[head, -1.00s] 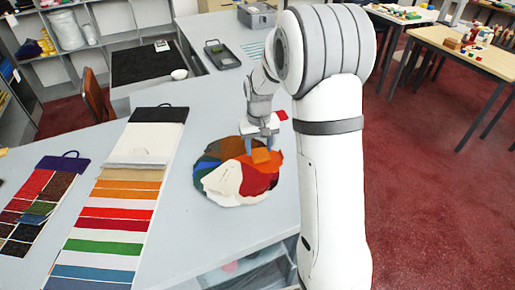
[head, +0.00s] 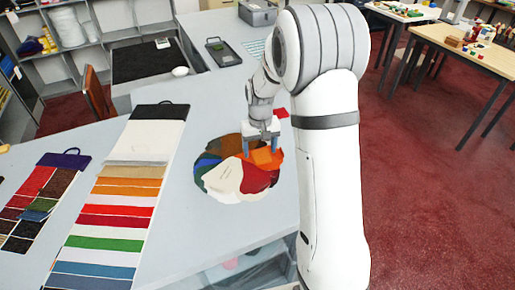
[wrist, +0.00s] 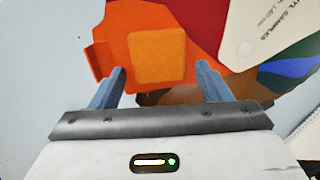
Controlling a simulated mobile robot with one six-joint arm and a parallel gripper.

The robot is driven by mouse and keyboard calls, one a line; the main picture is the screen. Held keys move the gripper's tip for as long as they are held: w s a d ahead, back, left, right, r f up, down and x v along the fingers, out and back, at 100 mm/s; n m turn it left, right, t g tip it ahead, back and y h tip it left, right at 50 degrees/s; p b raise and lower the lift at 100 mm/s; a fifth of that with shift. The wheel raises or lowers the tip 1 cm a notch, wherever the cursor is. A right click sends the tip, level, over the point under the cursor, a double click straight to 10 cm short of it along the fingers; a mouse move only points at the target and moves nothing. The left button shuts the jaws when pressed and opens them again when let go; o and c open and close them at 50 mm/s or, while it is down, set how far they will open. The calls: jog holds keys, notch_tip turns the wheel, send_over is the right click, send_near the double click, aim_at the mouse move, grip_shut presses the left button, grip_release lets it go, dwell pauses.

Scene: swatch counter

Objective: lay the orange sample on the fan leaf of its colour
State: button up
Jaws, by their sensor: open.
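The orange sample (wrist: 157,56) is a small square lying flat on the orange leaf (wrist: 118,20) of the round colour fan. In the head view the sample (head: 264,156) shows at the fan's upper right, on the orange part. My gripper (wrist: 162,78) is open, its two blue fingers apart near the sample's lower edge in the wrist view, with nothing between them. In the head view my gripper (head: 261,146) is just above the far side of the fan (head: 228,181). The fan also has red, white, blue, green and brown leaves.
A long striped swatch card (head: 117,209) and a darker swatch card (head: 36,203) lie to the left on the grey counter (head: 190,235). A small red piece (head: 282,113) lies behind the gripper.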

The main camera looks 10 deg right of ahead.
aim_at(260, 151)
notch_tip(260, 151, up, 12)
jog(key=b, duration=0.1)
jog(key=s+r+t, duration=0.2)
jog(key=s+t, duration=0.1)
jog(key=s, duration=2.3)
jog(key=shift+a+r, duration=0.2)
jog(key=shift+r, duration=0.15)
jog(key=shift+w, duration=0.1)
